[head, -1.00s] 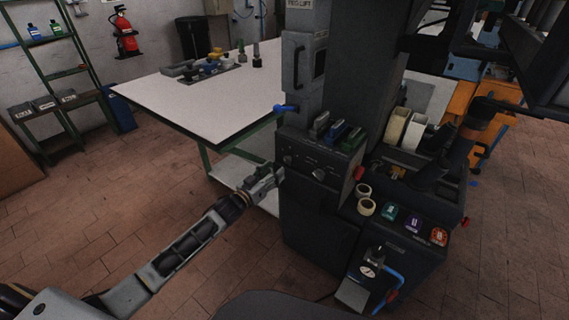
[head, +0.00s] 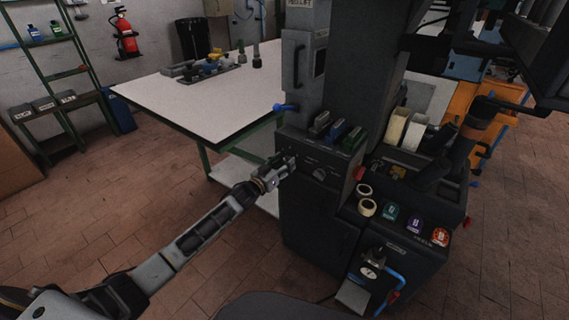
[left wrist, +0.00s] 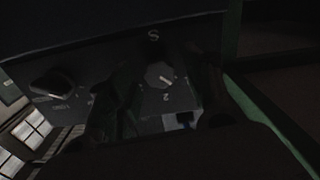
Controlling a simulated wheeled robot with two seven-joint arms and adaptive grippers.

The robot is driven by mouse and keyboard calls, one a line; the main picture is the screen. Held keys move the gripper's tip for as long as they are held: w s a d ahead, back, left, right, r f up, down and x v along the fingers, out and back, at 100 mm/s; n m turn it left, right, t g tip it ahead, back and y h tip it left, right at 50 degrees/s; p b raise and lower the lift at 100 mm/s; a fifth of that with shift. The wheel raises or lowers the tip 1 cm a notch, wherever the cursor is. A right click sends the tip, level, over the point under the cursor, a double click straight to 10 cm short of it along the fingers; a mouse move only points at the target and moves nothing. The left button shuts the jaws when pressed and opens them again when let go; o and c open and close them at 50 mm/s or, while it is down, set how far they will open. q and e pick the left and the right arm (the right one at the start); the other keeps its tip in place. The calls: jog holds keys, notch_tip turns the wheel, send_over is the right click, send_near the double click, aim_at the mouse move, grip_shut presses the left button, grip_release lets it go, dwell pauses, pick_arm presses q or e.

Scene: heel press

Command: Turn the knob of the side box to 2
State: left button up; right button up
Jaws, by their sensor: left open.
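The side box (head: 310,185) is a dark panel on the left face of the machine, below the grey column. My left gripper (head: 288,165) is at its left part, open, and covers the left knob in the head view. In the left wrist view this round grey knob (left wrist: 158,75) lies between the two dark, spread fingers of my left gripper (left wrist: 168,88). A light mark on the knob points to the lower right there. An "S" is printed above it and a "2" below it. Contact cannot be told. My right gripper is out of view.
A second knob (head: 319,173) is on the same panel to the right; it also shows in the left wrist view (left wrist: 52,85). A blue-handled lever (head: 286,107) sticks out above the box. A white-topped table (head: 215,95) stands behind, left of the machine.

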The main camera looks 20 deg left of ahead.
pick_arm(q)
jog(key=shift+w+d, duration=0.1)
jog(key=shift+w, duration=0.25)
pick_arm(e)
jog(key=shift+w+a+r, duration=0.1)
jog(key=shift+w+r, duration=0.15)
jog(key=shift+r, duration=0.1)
pick_arm(q)
jog(key=c, duration=1)
